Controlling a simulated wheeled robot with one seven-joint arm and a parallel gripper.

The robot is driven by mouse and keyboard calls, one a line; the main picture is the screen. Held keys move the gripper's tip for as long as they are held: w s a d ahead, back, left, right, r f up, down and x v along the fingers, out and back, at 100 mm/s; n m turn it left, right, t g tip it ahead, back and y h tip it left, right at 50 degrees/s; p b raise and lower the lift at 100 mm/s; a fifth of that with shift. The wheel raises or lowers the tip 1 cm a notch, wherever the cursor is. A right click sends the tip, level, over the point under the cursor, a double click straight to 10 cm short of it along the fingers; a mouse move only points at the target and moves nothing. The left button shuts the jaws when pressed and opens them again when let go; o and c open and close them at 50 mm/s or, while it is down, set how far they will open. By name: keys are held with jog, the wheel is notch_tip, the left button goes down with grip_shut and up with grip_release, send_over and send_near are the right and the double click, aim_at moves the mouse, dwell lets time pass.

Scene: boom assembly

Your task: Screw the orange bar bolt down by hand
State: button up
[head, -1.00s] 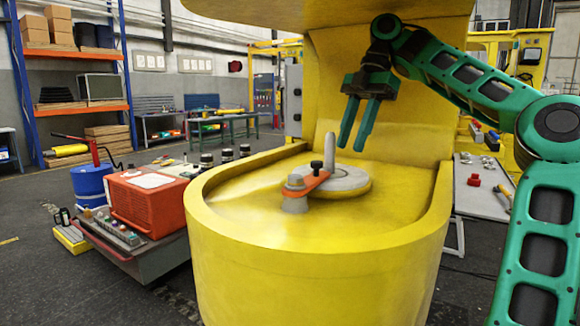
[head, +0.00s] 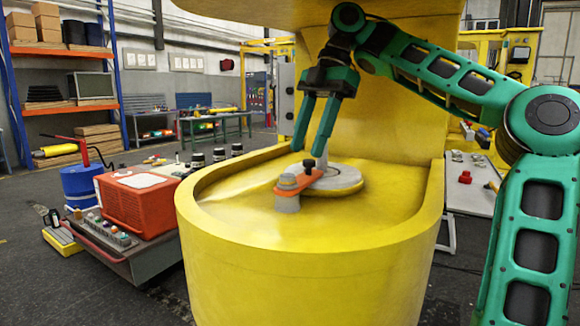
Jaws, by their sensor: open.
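The orange bar (head: 300,183) lies on the yellow basin, spanning from a grey boss at its left end to a round grey disc (head: 345,181). A grey bolt head (head: 287,181) sits on the bar's left end, above the boss. A small dark knob (head: 308,167) stands upright at the bar's right end. I cannot tell how far either is screwed in. My green gripper (head: 309,152) points down with its two fingers apart and empty. Its tips appear just above the dark knob in the picture; the exact depth gap is unclear. The right finger partly overlaps a grey post on the disc.
The yellow basin's raised rim (head: 300,238) curves around the front and sides. A yellow column rises behind. An orange box (head: 137,203) on a cart stands at left. A grey table (head: 470,180) with small parts stands at right.

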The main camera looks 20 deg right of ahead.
aim_at(288, 175)
jog(key=a, duration=0.3)
jog(key=shift+s+f, duration=0.3)
jog(key=shift+s, duration=0.05)
jog(key=x, duration=0.3)
jog(key=shift+f, duration=0.15)
jog(key=shift+a+f, duration=0.15)
jog(key=shift+f, duration=0.35)
